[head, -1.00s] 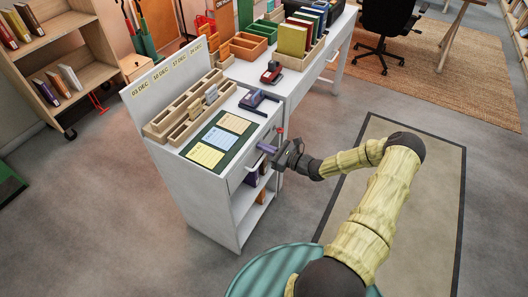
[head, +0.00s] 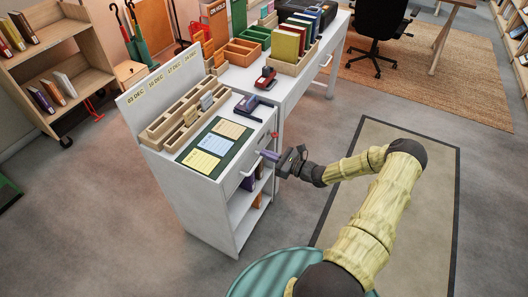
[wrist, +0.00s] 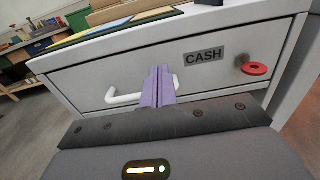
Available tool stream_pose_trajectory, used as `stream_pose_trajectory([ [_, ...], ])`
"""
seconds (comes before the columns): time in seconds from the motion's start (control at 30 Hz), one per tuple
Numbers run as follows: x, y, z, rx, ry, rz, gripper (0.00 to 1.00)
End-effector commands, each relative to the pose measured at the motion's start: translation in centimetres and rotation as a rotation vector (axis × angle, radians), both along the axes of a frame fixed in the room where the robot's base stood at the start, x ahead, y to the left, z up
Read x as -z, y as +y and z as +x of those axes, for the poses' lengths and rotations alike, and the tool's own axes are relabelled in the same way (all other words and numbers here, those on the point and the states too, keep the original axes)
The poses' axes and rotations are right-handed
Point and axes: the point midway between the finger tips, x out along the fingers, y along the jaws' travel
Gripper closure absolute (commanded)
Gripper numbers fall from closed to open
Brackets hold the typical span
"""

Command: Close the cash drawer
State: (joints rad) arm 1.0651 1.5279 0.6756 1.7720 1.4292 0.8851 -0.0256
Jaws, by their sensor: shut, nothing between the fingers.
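The cash drawer (wrist: 215,75) is a pale grey front marked CASH, with a white bar handle (wrist: 120,97) and a red key or knob (wrist: 255,69) at its right. In the head view the drawer front (head: 247,178) sits under the top of the white cabinet (head: 205,207). It looks flush or nearly so; a small gap cannot be ruled out. In the head view my gripper (head: 266,155) is just right of the drawer front; contact cannot be told.
The cabinet top bears a wooden card rack (head: 187,121), a dark mat with cards (head: 216,146) and a purple stamp-like device (head: 246,104). Open shelves lie below the drawer. A white desk (head: 296,80) adjoins behind. The floor and rug (head: 350,225) to the right are clear.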

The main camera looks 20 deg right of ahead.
Motion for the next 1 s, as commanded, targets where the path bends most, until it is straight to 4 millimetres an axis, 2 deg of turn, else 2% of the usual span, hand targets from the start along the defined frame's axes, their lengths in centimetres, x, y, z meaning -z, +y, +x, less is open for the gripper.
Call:
stream_pose_trajectory([
  [0.5,0.1,-7.1,-7.2,0.009,0.002,-0.002,1.0],
  [0.67,0.1,-7.7,-8.0,0.009,0.003,-0.001,1.0],
  [1.0,0.1,-7.6,-7.9,0.006,0.002,-0.001,1.0],
])
